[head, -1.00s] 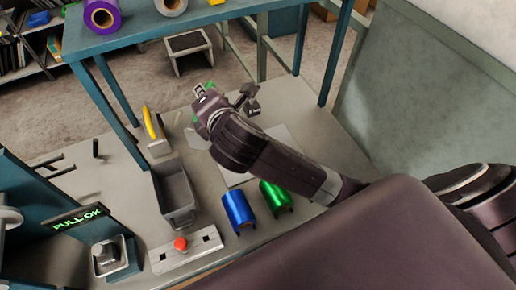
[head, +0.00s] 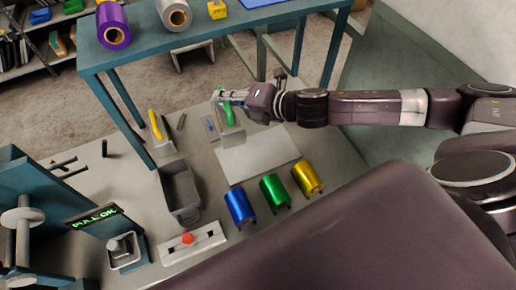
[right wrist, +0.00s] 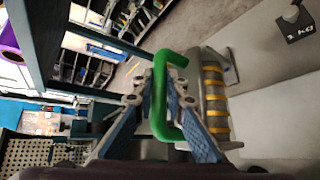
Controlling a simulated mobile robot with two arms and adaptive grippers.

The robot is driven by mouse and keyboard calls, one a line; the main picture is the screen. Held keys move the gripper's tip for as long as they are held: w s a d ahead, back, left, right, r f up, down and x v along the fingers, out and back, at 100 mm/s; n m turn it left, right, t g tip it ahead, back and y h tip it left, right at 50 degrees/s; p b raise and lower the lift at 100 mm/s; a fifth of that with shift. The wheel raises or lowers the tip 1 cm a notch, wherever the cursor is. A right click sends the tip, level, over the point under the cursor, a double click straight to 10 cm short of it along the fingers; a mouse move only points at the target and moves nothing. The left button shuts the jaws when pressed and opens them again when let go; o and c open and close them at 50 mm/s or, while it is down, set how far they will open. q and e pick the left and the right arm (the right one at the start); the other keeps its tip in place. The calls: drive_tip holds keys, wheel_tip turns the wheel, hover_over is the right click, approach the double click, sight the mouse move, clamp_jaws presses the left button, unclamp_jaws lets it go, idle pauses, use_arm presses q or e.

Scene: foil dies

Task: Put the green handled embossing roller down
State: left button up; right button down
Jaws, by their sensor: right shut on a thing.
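The embossing roller's green handle (head: 228,113) is in my right gripper (head: 226,97), over the far part of the bench. In the right wrist view the green handle (right wrist: 160,97) passes between the fingers of my right gripper (right wrist: 158,88), which are shut on it. A grey cylinder with yellow-orange bands (right wrist: 214,98) lies right beside the handle in that view. Below the handle in the head view is a grey body; whether it touches the bench I cannot tell. My left gripper is not in view.
A pale plate (head: 258,156) lies in front of the gripper. Blue (head: 240,207), green (head: 275,191) and yellow (head: 307,178) foil rolls stand nearer. A grey bin (head: 180,192) and a yellow-handled tool (head: 157,133) are to the left. A teal shelf (head: 200,37) rises behind.

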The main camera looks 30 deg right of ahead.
drive_tip(key=s+d+r+n+y+p, duration=0.1)
drive_tip(key=s+d+r+p, duration=0.25)
drive_tip(key=d, duration=0.45)
use_arm(q)
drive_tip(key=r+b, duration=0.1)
drive_tip(key=b, duration=0.1)
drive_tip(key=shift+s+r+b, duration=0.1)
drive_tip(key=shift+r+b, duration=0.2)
drive_tip(key=shift+b, duration=0.05)
use_arm(e)
wheel_tip(320, 180, down, 19)
drive_tip(key=shift+w+r, duration=0.2)
drive_tip(key=shift+w, duration=0.1)
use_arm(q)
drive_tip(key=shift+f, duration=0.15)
use_arm(e)
drive_tip(key=shift+d+f, duration=0.1)
drive_tip(key=c, duration=2.2)
unclamp_jaws()
drive_tip(key=shift+s+f, duration=0.15)
drive_tip(key=shift+o, duration=1.2)
drive_tip(key=shift+g, duration=0.3)
